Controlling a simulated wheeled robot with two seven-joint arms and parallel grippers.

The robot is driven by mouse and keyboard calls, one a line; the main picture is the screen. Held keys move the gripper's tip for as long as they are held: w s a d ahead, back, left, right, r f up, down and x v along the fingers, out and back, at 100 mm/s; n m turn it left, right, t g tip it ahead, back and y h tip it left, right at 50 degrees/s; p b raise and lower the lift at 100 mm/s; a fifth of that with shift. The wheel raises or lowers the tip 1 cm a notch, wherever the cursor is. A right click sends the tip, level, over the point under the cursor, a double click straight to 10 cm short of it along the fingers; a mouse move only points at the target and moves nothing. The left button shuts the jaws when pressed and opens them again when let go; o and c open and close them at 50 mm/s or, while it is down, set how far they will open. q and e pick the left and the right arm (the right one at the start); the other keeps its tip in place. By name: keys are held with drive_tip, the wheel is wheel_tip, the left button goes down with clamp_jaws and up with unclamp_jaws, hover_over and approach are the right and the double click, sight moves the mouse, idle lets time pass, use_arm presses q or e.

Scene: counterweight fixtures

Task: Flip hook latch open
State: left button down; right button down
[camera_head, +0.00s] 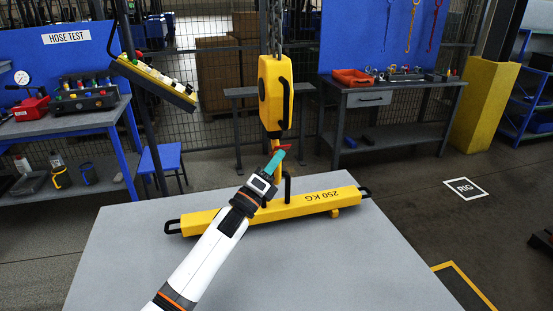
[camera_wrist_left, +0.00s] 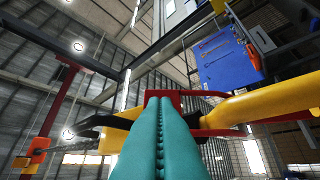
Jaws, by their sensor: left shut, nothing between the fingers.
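A yellow hoist block (camera_head: 275,92) hangs on a chain, with its yellow hook below it. A small red latch (camera_head: 284,147) shows at the hook, just above my left gripper (camera_head: 278,156). The gripper has teal fingers, which are shut with nothing between them and point up at the latch. In the left wrist view the teal fingers (camera_wrist_left: 160,105) meet along a seam, and red latch parts (camera_wrist_left: 172,94) show right behind their tips. I cannot tell whether they touch. Yellow hook metal (camera_wrist_left: 275,105) passes on the right. Much of the hook is hidden. My right gripper is not in view.
A yellow 250 KG beam (camera_head: 315,201) with black end handles lies on the grey table (camera_head: 330,265) below the hook. A control panel (camera_head: 155,82) on a post stands at the left. A workbench (camera_head: 395,88) with a red bin stands behind. The table's front right is clear.

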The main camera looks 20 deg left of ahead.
use_arm(q)
drive_tip(key=shift+w+a+r+n+g+y+p, duration=0.1)
drive_tip(key=shift+r+n+g+y+p, duration=0.1)
drive_tip(key=shift+r+n+y+p, duration=0.4)
drive_tip(key=shift+w+a+r+n+g+y+p, duration=0.1)
drive_tip(key=shift+r+n+g+y+p, duration=0.1)
drive_tip(key=shift+r+n+y+p, duration=0.35)
drive_tip(key=shift+w+a+r, duration=0.35)
drive_tip(key=shift+w+r, duration=0.15)
drive_tip(key=shift+w, duration=0.1)
